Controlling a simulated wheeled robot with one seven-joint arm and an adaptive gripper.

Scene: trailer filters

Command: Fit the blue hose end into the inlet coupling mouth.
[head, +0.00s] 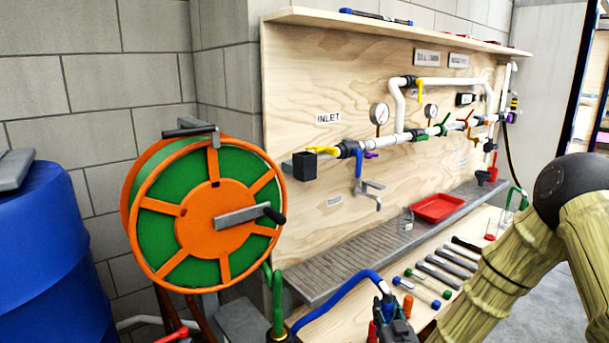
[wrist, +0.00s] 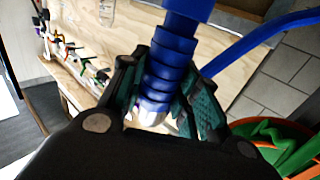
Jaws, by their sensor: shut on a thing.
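The blue hose (head: 345,291) rises from the bottom of the head view to my gripper (head: 390,318). In the wrist view, my gripper (wrist: 163,92) is shut on the ribbed blue hose end (wrist: 170,62), with teal-padded fingers on both sides. A pale metallic tip shows between the fingers. The inlet coupling (head: 304,166) appears as a black square block at the left end of the white pipe, below the INLET label (head: 328,118). Its mouth is too dark to make out. My gripper is well below and right of it, with the hose end apart from it.
An orange and green hose reel (head: 205,215) stands left of the panel, close to the inlet. A grey ledge (head: 345,262) runs below the pipes with a red tray (head: 438,208). Several tools lie on the wooden bench. A blue barrel (head: 45,245) is at far left.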

